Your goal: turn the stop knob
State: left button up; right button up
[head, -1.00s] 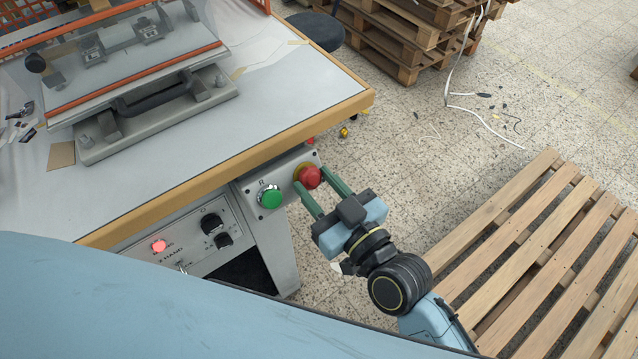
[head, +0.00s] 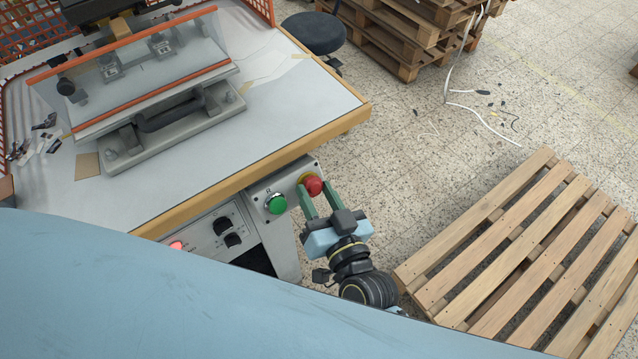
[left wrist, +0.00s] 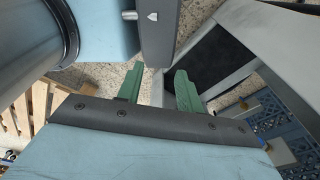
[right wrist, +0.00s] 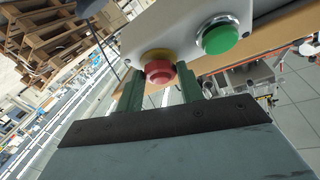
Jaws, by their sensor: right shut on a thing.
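The red stop knob (head: 313,185) sits on a yellow base on the grey button box (head: 291,188) under the table's front edge. My right gripper (head: 317,196) is shut on the knob, one green finger on each side. In the right wrist view the knob (right wrist: 160,72) shows between the fingertips, in front of its yellow base. My left gripper (left wrist: 158,84) shows only in the left wrist view. Its two green fingers are apart with nothing between them.
A green button (head: 276,204) is beside the knob, close to my right gripper. A control panel (head: 213,232) with black knobs is to the left. The stamping press (head: 165,122) stands on the table (head: 228,143). A wooden pallet (head: 520,262) lies at the right.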

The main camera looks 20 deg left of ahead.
pick_arm(q)
jog(key=shift+s+a+r+p, duration=0.2)
jog(key=shift+a+r+p, duration=0.2)
jog(key=shift+r, duration=0.15)
jog(key=shift+s+a+r+p, duration=0.15)
jog(key=shift+a+r+p, duration=0.1)
jog(key=shift+r+p, duration=0.2)
pick_arm(e)
jog(key=shift+a+m+h, duration=0.1)
jog(key=shift+m+h, duration=0.4)
jog(key=shift+m, duration=0.5)
pick_arm(q)
jog(key=shift+r, duration=0.1)
pick_arm(e)
jog(key=o, duration=1)
pick_arm(q)
jog(key=shift+d+r, duration=0.15)
jog(key=shift+r, duration=0.05)
pick_arm(e)
jog(key=v, duration=1.3)
jog(key=shift+s+f, duration=0.15)
jog(key=shift+s, duration=0.15)
